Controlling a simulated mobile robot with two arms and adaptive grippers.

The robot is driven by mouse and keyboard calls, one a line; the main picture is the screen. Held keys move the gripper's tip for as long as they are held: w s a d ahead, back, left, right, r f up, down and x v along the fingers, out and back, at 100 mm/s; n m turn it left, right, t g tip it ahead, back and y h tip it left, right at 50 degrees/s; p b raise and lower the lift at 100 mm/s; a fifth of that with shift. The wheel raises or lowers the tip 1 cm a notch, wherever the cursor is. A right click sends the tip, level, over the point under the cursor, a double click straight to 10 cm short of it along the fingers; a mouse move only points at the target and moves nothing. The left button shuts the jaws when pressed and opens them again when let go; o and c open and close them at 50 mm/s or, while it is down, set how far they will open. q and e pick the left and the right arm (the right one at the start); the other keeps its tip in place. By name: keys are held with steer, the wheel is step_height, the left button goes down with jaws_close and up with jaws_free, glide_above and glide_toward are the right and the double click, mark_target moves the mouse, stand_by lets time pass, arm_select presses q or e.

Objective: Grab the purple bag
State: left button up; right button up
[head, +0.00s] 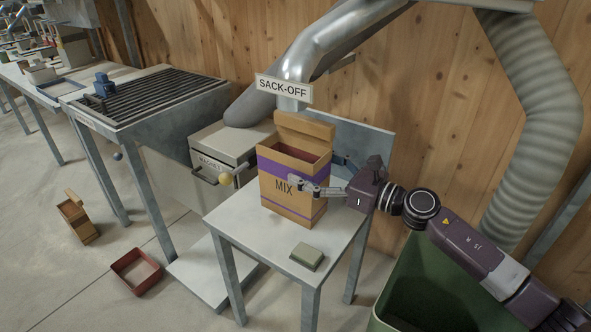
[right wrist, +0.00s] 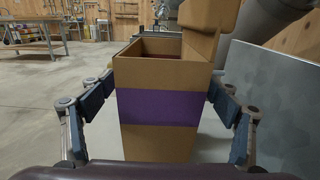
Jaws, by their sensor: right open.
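The bag (head: 278,205) is an upright brown box-shaped sack with a purple band and the word MIX. Its top is open, with a flap raised at the back. It stands on a small grey table (head: 240,226) under the SACK-OFF spout. In the right wrist view the bag (right wrist: 158,142) fills the middle. My right gripper (head: 330,174) is open, with one finger along the front side of the bag and the other behind it. In the right wrist view the gripper (right wrist: 158,88) has its fingers on either side of the bag; I cannot tell whether they touch it. My left gripper is not in view.
A metal spout (head: 293,102) hangs just above the bag. A grey-green block (head: 306,256) lies on the table's front. A green bin (head: 430,290) stands below my right arm. A slatted bench (head: 150,97) is at left. A red tray (head: 136,271) lies on the floor.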

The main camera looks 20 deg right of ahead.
steer(key=shift+w+a+r, duration=0.15)
steer(key=shift+w+a, duration=0.15)
steer(key=shift+w, duration=0.1)
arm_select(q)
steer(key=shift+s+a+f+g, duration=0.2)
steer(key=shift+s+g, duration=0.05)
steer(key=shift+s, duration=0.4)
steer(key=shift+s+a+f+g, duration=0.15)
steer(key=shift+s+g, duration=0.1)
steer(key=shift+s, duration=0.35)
arm_select(e)
steer(key=x, duration=0.4)
steer(key=c, duration=1.5)
steer(key=shift+r, duration=0.15)
steer(key=shift+c, duration=0.9)
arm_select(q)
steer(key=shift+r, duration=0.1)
arm_select(e)
steer(key=shift+w+d+r, duration=0.1)
steer(key=shift+r, duration=0.05)
